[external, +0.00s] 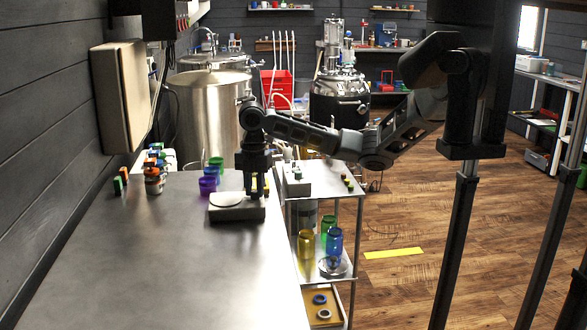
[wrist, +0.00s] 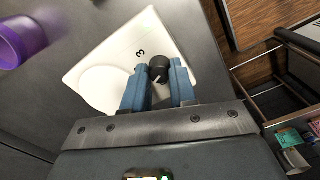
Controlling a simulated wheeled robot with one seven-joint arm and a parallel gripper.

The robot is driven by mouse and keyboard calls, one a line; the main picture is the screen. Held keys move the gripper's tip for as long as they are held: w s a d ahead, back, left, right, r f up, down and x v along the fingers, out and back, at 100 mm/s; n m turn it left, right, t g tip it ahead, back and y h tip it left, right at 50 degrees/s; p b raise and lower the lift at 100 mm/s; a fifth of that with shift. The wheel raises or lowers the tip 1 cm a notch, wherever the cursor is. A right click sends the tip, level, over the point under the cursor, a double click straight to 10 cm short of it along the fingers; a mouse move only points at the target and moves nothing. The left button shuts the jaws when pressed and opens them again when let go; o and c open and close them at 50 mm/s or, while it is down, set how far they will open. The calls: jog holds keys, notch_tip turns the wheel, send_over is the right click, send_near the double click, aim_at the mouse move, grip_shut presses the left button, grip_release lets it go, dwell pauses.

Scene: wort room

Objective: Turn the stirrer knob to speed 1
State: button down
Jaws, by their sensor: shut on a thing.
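The stirrer (external: 237,210) is a low box with a pale round plate, standing near the right edge of the steel bench. In the wrist view its white top (wrist: 88,72) shows the plate at left and a printed 3 beside the black stirrer knob (wrist: 158,68). My gripper (wrist: 159,72) points down over the stirrer, its two blue fingers on either side of the knob and shut on it. A small light mark shows on the knob; which speed it points at is not clear. In the external view my gripper (external: 256,188) hides the knob.
Purple cups (external: 208,185) and a green cup (external: 216,163) stand just behind the stirrer; a purple cup (wrist: 22,40) shows in the wrist view. Small jars (external: 153,180) stand at left. A shelved cart (external: 325,180) adjoins the bench at right. The front bench is clear.

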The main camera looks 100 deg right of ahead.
aim_at(254, 191)
jog(key=c, duration=0.9)
grip_release()
jog(key=shift+r, duration=3.95)
